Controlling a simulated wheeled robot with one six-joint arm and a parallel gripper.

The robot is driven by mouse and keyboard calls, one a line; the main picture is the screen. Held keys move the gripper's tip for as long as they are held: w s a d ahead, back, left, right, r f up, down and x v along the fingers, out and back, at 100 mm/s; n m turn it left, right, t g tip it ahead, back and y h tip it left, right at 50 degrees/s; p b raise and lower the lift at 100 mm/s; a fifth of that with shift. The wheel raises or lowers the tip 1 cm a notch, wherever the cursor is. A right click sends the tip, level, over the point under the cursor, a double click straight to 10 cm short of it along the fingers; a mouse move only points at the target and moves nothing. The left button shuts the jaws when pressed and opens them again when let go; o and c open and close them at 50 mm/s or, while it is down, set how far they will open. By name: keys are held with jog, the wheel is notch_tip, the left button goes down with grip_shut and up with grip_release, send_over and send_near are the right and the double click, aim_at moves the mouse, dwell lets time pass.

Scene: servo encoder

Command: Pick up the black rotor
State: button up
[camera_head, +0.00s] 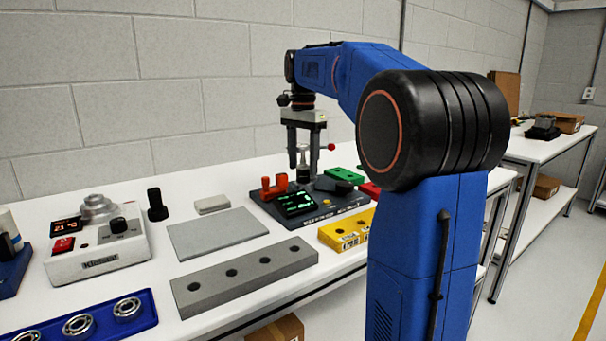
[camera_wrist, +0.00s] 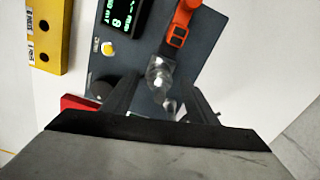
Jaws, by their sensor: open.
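A black stepped cylinder (camera_head: 157,205) stands upright on the white table at the left; it looks most like the rotor, though I cannot be sure. My gripper (camera_head: 303,168) is far to its right, pointing down over a dark base (camera_head: 318,215) with a green-lit display (camera_head: 296,203). My gripper also shows in the wrist view (camera_wrist: 163,97), its fingers apart. A shiny metal post (camera_wrist: 159,73) shows between or below the fingers; I see no contact. A dark rounded piece (camera_head: 333,185) lies on the base, partly hidden.
A grey plate (camera_head: 217,233), a grey bar with holes (camera_head: 245,276) and a yellow block (camera_head: 346,230) lie in front. A white device (camera_head: 98,245) and a blue bearing tray (camera_head: 85,322) are at left. An orange-red clamp-like part (camera_wrist: 180,30) is on the base.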

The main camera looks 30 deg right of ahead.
jog(key=shift+f, duration=0.95)
grip_shut()
jog(key=shift+r, duration=0.1)
